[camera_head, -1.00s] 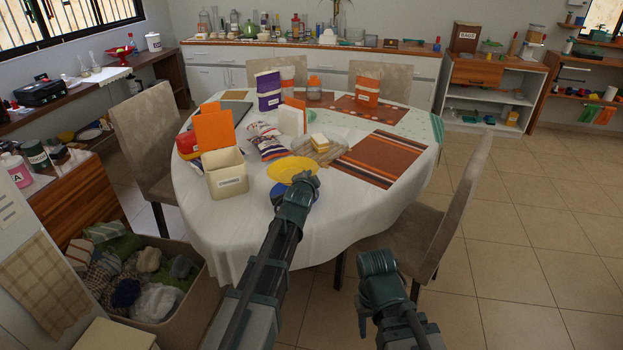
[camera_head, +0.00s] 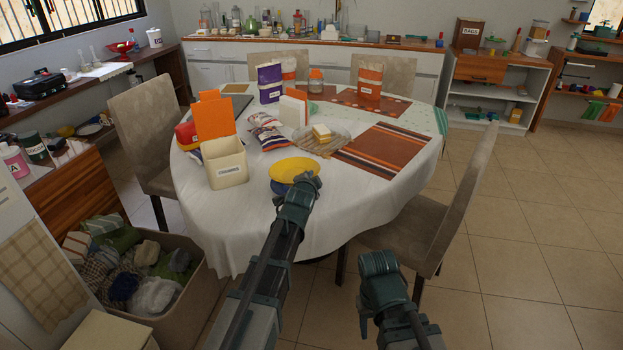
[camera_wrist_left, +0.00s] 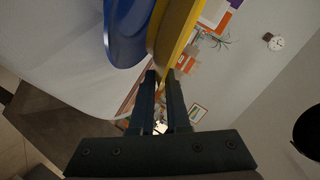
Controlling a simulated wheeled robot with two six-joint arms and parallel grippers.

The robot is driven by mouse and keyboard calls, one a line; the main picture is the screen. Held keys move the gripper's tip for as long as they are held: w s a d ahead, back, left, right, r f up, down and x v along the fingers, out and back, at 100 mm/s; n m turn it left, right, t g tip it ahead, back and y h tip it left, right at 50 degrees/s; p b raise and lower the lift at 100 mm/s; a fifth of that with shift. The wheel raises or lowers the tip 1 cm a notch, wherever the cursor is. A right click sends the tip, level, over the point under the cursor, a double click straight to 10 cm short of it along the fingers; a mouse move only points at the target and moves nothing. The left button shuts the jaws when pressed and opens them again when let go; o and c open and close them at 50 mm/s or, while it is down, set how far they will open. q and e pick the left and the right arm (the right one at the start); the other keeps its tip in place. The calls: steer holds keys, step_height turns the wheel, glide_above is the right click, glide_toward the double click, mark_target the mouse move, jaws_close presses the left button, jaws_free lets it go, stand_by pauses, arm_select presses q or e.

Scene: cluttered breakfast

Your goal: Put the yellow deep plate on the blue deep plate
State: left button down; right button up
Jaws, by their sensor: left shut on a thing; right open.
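The yellow deep plate (camera_head: 291,168) is at the front edge of the round table in the head view. My left gripper (camera_head: 308,181) is shut on its near right rim. The blue deep plate (camera_head: 279,187) shows just beneath it, mostly covered by the yellow one. In the left wrist view the yellow plate (camera_wrist_left: 172,32) runs up from between the fingertips (camera_wrist_left: 163,78), with the blue plate (camera_wrist_left: 125,35) close beside it. I cannot tell whether the plates touch. My right gripper (camera_head: 378,263) is open and empty, away from the table by a chair.
A cream canister (camera_head: 225,166) with an orange lid stands left of the plates. A striped placemat (camera_head: 385,149) lies to the right. A chair (camera_head: 452,205) stands at the table's right.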

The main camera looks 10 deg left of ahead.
arm_select(q)
steer(key=shift+f+b, duration=1.2)
steer(key=shift+f, duration=0.25)
steer(key=c, duration=1.2)
jaws_free()
steer(key=shift+c, duration=0.2)
steer(key=shift+s+r, duration=0.1)
steer(key=shift+s, duration=0.3)
steer(key=shift+p+v, duration=0.65)
steer(key=shift+v, duration=0.8)
steer(key=shift+s, duration=0.15)
